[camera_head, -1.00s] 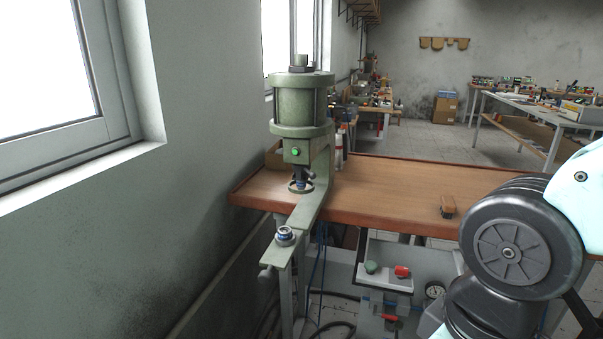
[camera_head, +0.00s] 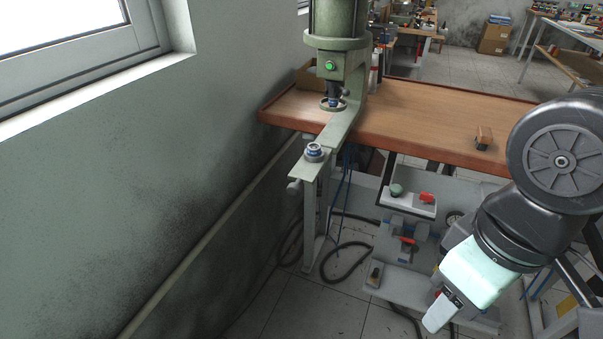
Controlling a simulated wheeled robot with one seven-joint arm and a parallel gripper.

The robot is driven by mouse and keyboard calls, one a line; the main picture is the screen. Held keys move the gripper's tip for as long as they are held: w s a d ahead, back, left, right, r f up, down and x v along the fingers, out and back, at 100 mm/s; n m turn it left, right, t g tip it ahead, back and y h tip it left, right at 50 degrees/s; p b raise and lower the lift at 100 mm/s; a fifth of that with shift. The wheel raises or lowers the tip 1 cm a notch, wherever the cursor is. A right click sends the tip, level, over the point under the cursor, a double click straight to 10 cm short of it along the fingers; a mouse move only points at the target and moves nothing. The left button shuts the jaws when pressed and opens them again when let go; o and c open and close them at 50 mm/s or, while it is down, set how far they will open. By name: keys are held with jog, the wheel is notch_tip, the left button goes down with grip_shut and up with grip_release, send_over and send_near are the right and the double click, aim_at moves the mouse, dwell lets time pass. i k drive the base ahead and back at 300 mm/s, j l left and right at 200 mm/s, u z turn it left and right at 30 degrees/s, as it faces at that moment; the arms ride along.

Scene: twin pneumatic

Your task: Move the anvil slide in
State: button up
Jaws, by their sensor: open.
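The green pneumatic press (camera_head: 338,52) stands on the workbench beside the left wall, with a lit green button on its front. Its ram and a ring sit over the bench end. The anvil slide (camera_head: 303,173) is a flat light-green bar sticking out from the press toward me. A round metal anvil with a blue band (camera_head: 314,151) sits on its near end. A rounded knob (camera_head: 294,187) is under that end. My gripper (camera_head: 438,316) hangs low at the right, pointing down, well apart from the slide. It is open; its fingers are hard to make out.
Hoses lie on the tiled floor. The space left of my gripper, before the slide, looks clear.

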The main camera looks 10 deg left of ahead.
aim_at(307, 171)
jog(key=k+j+u, duration=0.1)
jog(key=u, duration=0.6)
